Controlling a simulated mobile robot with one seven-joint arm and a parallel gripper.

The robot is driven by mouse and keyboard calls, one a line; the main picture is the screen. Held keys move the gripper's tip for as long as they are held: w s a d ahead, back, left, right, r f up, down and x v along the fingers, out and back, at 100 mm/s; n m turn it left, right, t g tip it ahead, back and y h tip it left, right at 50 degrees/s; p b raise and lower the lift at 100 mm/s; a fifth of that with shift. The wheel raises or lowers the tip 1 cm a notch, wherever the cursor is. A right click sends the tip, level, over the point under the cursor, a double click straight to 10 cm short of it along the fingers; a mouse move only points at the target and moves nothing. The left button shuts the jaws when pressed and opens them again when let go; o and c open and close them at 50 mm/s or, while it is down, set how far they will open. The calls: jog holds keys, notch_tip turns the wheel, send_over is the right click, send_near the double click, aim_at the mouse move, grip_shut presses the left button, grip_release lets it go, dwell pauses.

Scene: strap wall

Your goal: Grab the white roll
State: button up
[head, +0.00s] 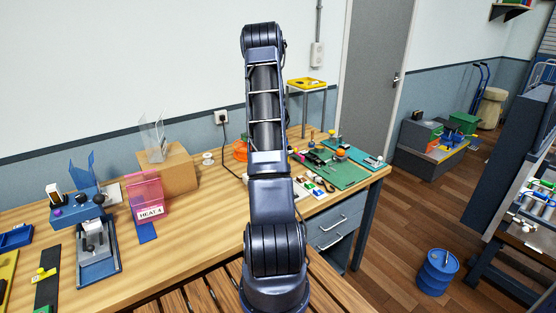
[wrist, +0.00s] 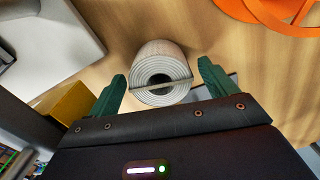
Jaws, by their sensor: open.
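A white roll (wrist: 158,70) with a dark hollow core sits on the wooden bench top in the wrist view, its open end facing the camera. A thin band crosses its open end. My gripper (wrist: 162,72) is open, with one green finger on each side of the roll. Gaps show between the fingers and the roll, so it is not clamped. In the head view my own arm hides the gripper. Small white rolls (head: 208,158) show left of the arm there; I cannot tell whether one is the same roll.
An orange strap (wrist: 265,12) lies at the top right in the wrist view. A grey-white box (wrist: 50,40) stands at the left, and a yellow block (wrist: 72,104) is near the left finger. In the head view, a cardboard box (head: 168,168) stands left of the small rolls.

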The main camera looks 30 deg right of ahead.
jog(key=shift+f, duration=0.55)
jog(key=shift+c, duration=0.5)
jog(key=c, duration=1)
jog(key=shift+c, duration=0.2)
jog(key=shift+r, duration=0.1)
